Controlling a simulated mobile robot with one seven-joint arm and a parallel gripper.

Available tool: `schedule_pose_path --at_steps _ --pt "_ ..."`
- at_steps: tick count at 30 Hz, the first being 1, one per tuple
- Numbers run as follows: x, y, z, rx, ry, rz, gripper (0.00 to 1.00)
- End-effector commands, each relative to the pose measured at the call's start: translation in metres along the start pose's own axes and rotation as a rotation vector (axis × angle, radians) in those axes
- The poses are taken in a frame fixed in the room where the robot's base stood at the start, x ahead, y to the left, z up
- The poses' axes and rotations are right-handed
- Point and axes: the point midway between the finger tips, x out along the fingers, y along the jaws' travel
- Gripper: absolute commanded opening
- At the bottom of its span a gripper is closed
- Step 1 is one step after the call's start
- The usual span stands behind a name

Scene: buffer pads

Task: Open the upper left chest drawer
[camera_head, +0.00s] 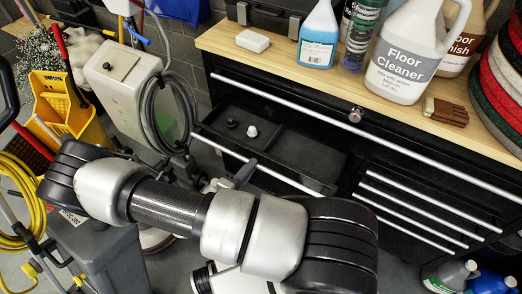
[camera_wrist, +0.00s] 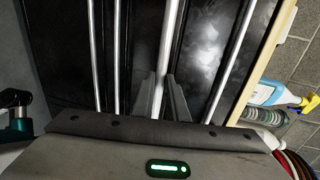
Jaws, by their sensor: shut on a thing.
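The black chest (camera_head: 345,140) stands under a wooden worktop. Its upper left drawer (camera_head: 300,150) is pulled out, showing a dark, divided inside with a small white piece (camera_head: 252,131) and a small black piece (camera_head: 231,123). The drawer's long silver handle (camera_head: 285,180) runs along its front edge. My gripper (camera_head: 243,174) is at this handle, partly hidden behind my arm. In the wrist view, my gripper's two fingers (camera_wrist: 163,88) are shut around a silver handle bar (camera_wrist: 165,45), one on each side.
Bottles, including a floor cleaner jug (camera_head: 405,60), stand on the worktop (camera_head: 275,58) with a white block (camera_head: 252,41). The lower right drawers (camera_head: 420,205) are shut. A grey machine with a coiled hose (camera_head: 120,75) and a yellow bucket (camera_head: 75,120) stand at left.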

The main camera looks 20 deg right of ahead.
Motion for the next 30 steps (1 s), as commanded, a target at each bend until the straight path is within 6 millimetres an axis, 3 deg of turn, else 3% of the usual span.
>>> schedule_pose_path --at_steps 6,13,21,30 --pt "-0.053 0.011 0.0 0.0 -0.002 0.001 0.0" --pt "-0.09 0.019 0.0 0.0 0.0 0.0 0.0" --pt "-0.108 0.022 0.0 0.0 0.001 -0.001 0.0" --pt "-0.11 0.022 0.0 0.0 0.001 -0.002 0.0"
